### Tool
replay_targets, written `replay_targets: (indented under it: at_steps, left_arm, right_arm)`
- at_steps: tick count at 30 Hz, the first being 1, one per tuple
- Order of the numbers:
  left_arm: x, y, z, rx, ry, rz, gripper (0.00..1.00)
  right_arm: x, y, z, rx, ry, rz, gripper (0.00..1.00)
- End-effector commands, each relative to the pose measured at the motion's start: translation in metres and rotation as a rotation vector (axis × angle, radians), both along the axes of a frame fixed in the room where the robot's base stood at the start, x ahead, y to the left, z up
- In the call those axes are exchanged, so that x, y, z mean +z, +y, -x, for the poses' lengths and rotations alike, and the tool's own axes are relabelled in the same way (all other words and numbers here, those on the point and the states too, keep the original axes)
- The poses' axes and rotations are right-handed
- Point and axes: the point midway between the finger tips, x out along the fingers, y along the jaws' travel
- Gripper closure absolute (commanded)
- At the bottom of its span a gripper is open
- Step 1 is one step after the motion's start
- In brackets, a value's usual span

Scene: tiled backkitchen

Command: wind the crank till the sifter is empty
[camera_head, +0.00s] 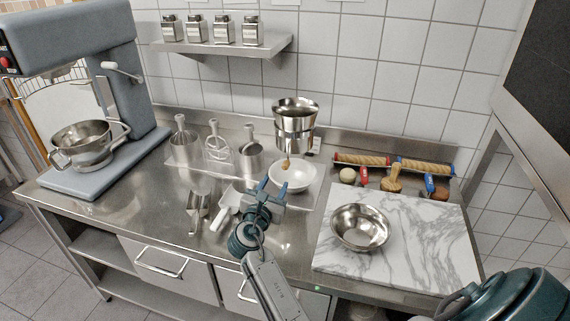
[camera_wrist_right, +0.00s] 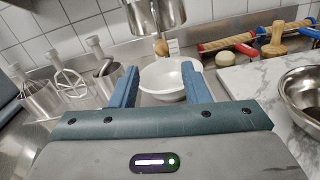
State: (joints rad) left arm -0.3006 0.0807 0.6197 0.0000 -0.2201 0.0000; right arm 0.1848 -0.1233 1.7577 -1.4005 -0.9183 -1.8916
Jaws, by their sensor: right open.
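The metal sifter (camera_head: 296,122) stands upright above a white bowl (camera_head: 296,177) near the back wall. Its crank has a small wooden knob (camera_head: 286,164) that hangs at the front of the sifter, over the bowl. My right gripper (camera_head: 275,185) is open and empty, in front of the bowl and below the knob. In the right wrist view the sifter (camera_wrist_right: 152,14) is cut by the top edge, and the knob (camera_wrist_right: 161,47) shows beyond the fingertips, between them and apart from them. The sifter's contents are hidden. My left gripper is out of view.
A marble board (camera_head: 424,245) with a steel bowl (camera_head: 360,228) lies at the right. Rolling pins (camera_head: 361,160) and small tools lie behind it. Metal cups (camera_head: 185,148), one holding a whisk, and scoops (camera_head: 199,205) are at the left. A large mixer (camera_head: 72,100) stands far left.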

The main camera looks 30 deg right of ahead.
Motion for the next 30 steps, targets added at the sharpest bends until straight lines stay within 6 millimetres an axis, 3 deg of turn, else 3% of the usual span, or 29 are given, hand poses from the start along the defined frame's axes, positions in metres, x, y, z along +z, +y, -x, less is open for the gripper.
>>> replay_targets:
  at_steps: [6,12,26,30]
  left_arm:
    - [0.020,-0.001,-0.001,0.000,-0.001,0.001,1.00]
    - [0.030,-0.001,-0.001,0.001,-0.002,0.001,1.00]
    - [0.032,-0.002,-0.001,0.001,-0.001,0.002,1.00]
    - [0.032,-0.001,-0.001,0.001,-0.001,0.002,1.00]
  right_arm:
    - [0.006,-0.036,-0.028,-0.002,0.000,0.005,0.58]
    - [0.004,-0.059,-0.047,-0.001,-0.001,0.001,0.58]
    - [0.001,-0.069,-0.055,-0.001,-0.003,-0.003,0.58]
    - [0.001,-0.069,-0.055,-0.001,-0.003,-0.003,0.85]
